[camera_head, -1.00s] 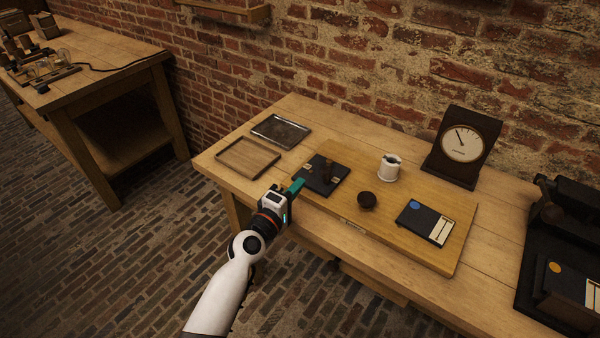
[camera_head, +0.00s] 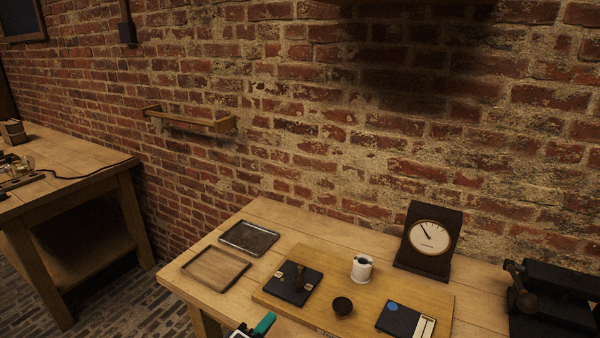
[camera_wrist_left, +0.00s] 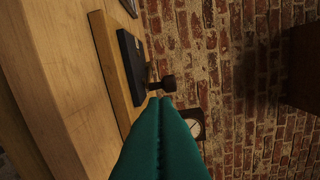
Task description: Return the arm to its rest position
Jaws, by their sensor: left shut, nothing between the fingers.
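My left gripper (camera_head: 264,324) shows only in part at the bottom edge of the head view, in front of the table's front edge. Its teal fingers (camera_wrist_left: 162,120) fill the lower middle of the left wrist view, pressed together with nothing between them. They are apart from the dark square block (camera_head: 292,283) on the wooden board (camera_head: 350,262). In the left wrist view the block (camera_wrist_left: 132,65) and its dark knob lie beyond the fingertips. The rest of my left arm is below the head view. My right gripper is not in view.
On the table are a wooden tray (camera_head: 246,270), a dark tray (camera_head: 275,245), a white jar (camera_head: 361,269), a round dark cup (camera_head: 342,307), a dark card (camera_head: 398,320) and a dial gauge (camera_head: 430,238). A brick wall (camera_head: 340,120) stands behind. Another table (camera_head: 95,168) is at left.

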